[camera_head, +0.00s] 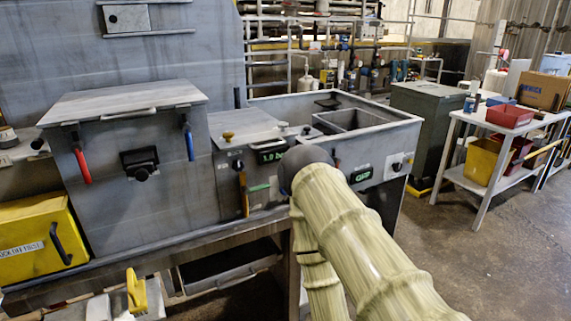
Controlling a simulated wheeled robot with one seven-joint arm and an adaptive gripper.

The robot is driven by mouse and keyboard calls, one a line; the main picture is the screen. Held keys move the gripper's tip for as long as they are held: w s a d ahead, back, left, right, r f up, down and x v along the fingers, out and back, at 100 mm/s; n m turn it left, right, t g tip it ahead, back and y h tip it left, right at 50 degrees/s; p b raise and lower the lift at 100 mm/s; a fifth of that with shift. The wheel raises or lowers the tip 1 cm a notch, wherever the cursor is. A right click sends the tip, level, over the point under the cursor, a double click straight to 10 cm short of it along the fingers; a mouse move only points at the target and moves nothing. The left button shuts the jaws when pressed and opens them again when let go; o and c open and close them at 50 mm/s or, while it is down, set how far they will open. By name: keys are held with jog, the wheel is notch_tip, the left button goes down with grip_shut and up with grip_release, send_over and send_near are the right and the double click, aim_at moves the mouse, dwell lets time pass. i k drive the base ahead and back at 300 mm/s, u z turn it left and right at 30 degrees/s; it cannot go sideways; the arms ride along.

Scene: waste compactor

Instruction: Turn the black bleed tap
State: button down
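I cannot tell for certain which part is the black bleed tap. A black knob on a square black mount (141,166) sits on the front of the left grey box, between a red lever and a blue lever. A smaller black knob (397,166) is on a pale plate at the right end of the machine front. A flat black handle (328,102) is on top, by the open bay. My arm, in a pale ribbed sleeve, rises from the lower right to a dark grey joint before the middle panel, hiding part of it. My gripper is not visible.
A yellow box (38,237) is at the left. A yellow handle (136,291) stands low in front. A white table (482,187) stands right; floor before it is clear.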

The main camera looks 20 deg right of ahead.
aim_at(238, 166)
jog(key=z, duration=0.35)
jog(key=k, duration=0.5)
jog(key=u, duration=2)
jog(key=i, duration=1.15)
jog(key=z, duration=2.05)
